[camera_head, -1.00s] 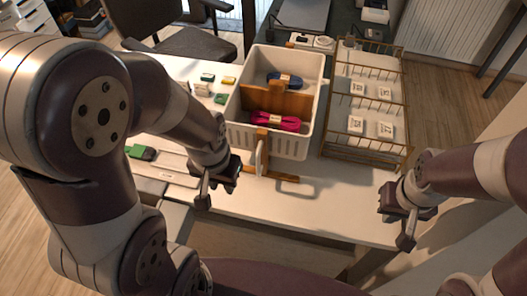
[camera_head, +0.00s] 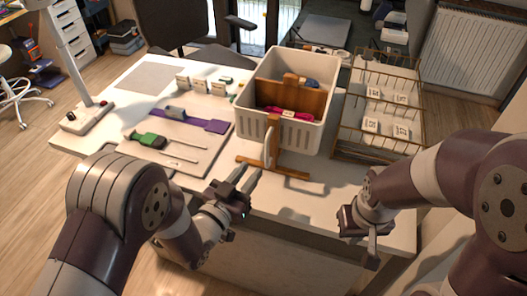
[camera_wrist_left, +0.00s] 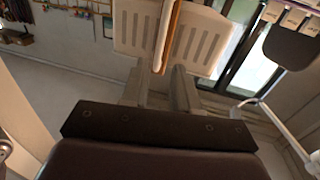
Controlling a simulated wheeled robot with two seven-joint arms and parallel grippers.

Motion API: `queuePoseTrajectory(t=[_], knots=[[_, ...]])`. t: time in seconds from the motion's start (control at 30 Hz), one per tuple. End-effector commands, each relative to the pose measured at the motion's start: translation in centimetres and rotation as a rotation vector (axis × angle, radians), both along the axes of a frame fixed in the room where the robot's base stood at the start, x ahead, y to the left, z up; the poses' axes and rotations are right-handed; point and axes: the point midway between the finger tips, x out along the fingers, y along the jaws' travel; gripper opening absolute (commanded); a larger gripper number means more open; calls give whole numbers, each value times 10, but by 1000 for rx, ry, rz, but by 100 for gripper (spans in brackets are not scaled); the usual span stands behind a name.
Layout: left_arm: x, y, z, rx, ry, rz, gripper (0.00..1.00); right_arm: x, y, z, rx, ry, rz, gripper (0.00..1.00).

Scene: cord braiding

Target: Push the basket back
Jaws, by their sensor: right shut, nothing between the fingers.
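The white slotted basket (camera_head: 297,137) stands at the back middle of the table, with a wooden divider (camera_head: 291,98), a blue cord (camera_head: 311,84) and a pink cord (camera_head: 288,113) inside. A wooden stand (camera_head: 275,170) with an upright post is in front of it. My left gripper (camera_head: 254,178) is open and empty, just in front of the stand, its fingers pointing at the basket's front. In the left wrist view, the post (camera_wrist_left: 168,35) crosses the basket front (camera_wrist_left: 205,42) beyond the two spread fingers (camera_wrist_left: 160,85). My right gripper (camera_head: 371,258) is shut and empty near the table's front right.
A wire rack (camera_head: 383,142) with small labelled cards stands close to the basket's right. Left of the basket lie a mat with a green-handled tool (camera_head: 146,141), a purple strip (camera_head: 215,126) and small boxes (camera_head: 199,85). A lamp base (camera_head: 88,116) is at far left.

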Motion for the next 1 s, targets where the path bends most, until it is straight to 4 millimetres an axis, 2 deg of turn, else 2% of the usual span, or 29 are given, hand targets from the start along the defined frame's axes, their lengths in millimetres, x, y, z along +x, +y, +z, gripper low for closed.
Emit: queuePoseTrajectory(t=[0.1,0.2,0.33,0.53,0.8,0.9,1.0], knots=[[29,-17,-1,-1,-2,-3,30,0,0,-1,0,0,0,0],[49,-28,-1,0,1,-1,30,0,0,-2,0,0,0,0],[67,-38,-1,0,1,0,30,0,0,-2,0,0,0,0],[79,-45,-1,1,4,1,30,0,0,-3,0,0,0,0],[80,-45,-1,1,3,1,30,0,0,-3,0,0,0,0],[80,-45,-1,1,3,1,0,0,0,-3,0,0,0,0],[80,-45,-1,1,3,1,0,0,0,-3,0,0,0,0]])
